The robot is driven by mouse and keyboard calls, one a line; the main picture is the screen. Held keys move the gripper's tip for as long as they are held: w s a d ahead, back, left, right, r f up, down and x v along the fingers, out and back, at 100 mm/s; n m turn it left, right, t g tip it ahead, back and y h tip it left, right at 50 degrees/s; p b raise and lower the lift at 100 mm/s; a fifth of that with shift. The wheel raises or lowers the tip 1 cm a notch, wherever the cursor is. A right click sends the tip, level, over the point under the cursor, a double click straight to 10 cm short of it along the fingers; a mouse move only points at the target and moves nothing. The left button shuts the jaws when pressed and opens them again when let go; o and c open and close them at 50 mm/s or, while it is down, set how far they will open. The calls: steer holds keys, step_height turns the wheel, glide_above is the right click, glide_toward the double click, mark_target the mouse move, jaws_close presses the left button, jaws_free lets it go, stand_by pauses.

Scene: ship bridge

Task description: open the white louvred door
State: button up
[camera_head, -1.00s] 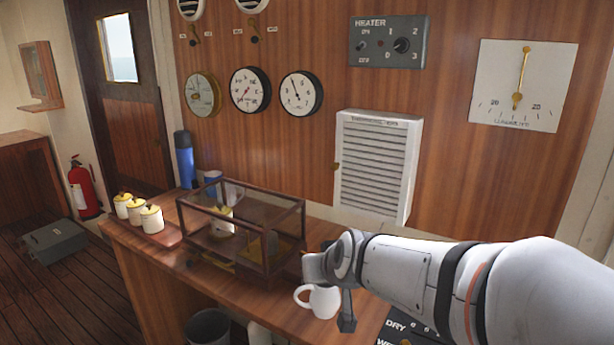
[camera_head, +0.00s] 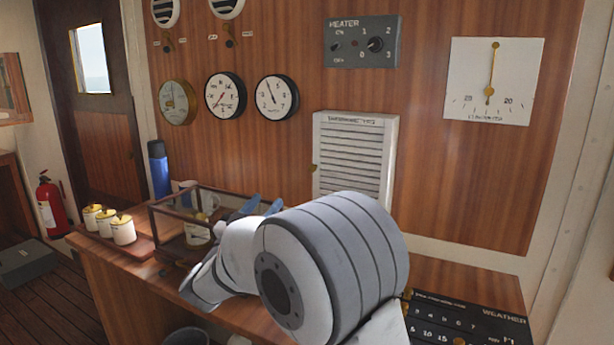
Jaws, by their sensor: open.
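The white louvred door (camera_head: 352,158) is set on the wood-panelled wall and looks shut. A small brass knob (camera_head: 315,168) shows at its left edge. My arm covers the door's lower part.
A glass case (camera_head: 168,222) and several white jars (camera_head: 123,230) stand on the wooden counter (camera_head: 465,280) below the wall. A blue flask (camera_head: 159,170) stands behind them. A black weather board (camera_head: 470,318) lies at the front right.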

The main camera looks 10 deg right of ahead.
mark_target(311, 170)
steer(key=w+d, duration=0.4)
steer(key=w, duration=0.1)
steer(key=w+d+p, duration=0.1)
steer(key=w+d, duration=0.3)
steer(key=w, duration=0.2)
steer(key=w+d+r+p, duration=0.1)
steer(key=w+d, duration=0.4)
steer(key=w, duration=0.1)
steer(key=shift+w, duration=0.25)
steer(key=shift+w+d, duration=0.2)
steer(key=shift+w, duration=0.15)
steer(key=shift+r, duration=0.1)
jaws_close()
